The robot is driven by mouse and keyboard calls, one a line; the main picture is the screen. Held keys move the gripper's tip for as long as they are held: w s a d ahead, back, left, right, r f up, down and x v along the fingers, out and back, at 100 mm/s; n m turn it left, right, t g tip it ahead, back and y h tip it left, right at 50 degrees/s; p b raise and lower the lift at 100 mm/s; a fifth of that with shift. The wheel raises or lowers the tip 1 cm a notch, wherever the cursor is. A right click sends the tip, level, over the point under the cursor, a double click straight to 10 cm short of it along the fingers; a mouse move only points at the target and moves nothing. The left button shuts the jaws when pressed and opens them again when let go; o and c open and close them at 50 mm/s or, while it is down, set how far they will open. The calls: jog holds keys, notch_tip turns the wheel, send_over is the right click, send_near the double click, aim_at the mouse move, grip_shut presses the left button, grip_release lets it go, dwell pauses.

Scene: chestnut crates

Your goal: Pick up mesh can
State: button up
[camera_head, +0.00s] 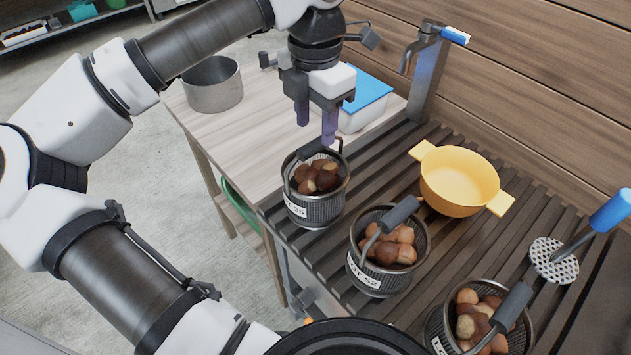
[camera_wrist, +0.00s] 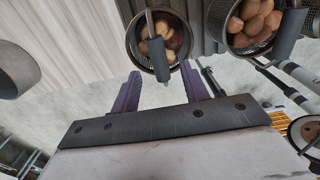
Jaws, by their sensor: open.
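Three mesh cans of chestnuts with dark handles stand in a row on the dark slatted rack. The far-left can (camera_head: 316,211), with a label ending in 35, is nearest my gripper. The middle can (camera_head: 366,279) is labelled 52, and the third can (camera_head: 437,332) is partly cut off at the bottom edge. My gripper (camera_head: 316,126) is open and empty, with its purple fingers just above the far-left can. In the wrist view, my gripper (camera_wrist: 162,92) points toward a can (camera_wrist: 133,47) whose handle hangs between the fingertips. A second can (camera_wrist: 217,22) is to its right.
A yellow two-handled pot (camera_head: 457,178) and a blue-handled masher (camera_head: 553,262) sit right of the cans. A metal pot (camera_head: 213,86) and a blue-lidded box (camera_head: 368,95) stand behind on the wooden table. A tap (camera_head: 429,60) rises near the wall.

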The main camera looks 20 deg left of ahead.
aim_at(315, 141)
jog(key=shift+f+p, duration=0.75)
jog(key=shift+f, duration=2.15)
jog(key=shift+w, duration=0.1)
grip_shut()
